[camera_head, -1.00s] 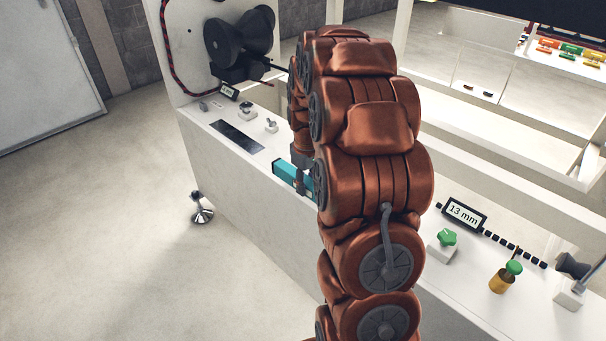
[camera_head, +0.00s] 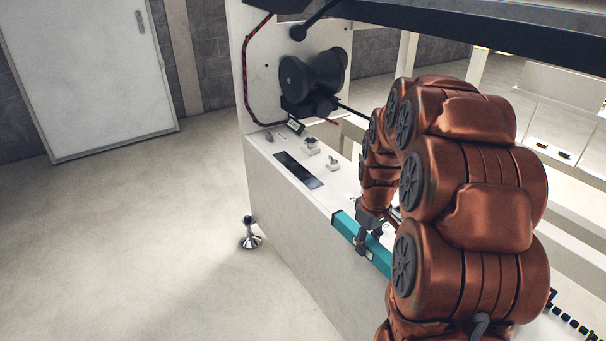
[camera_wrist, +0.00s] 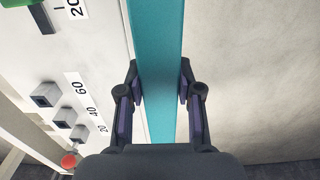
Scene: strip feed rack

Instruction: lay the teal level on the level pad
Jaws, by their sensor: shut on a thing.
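The teal level (camera_head: 345,226) is a long bar at the front edge of the white bench, partly hidden behind my arm. My gripper (camera_head: 368,232) is shut on it. In the wrist view the level (camera_wrist: 156,40) runs lengthwise between the two fingers of my gripper (camera_wrist: 160,88), one on each side. A dark flat rectangle (camera_head: 298,170), which looks like the level pad, lies on the bench top beyond the level's far end. Nothing lies on it. The level is apart from it. Whether the level touches the bench is unclear.
Small knobs and fittings (camera_head: 311,146) stand beside the pad, with a black spool unit (camera_head: 312,80) on the upright panel behind. In the wrist view, square pegs (camera_wrist: 45,94) by printed numbers sit left of the level. Open floor (camera_head: 150,230) lies left of the bench.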

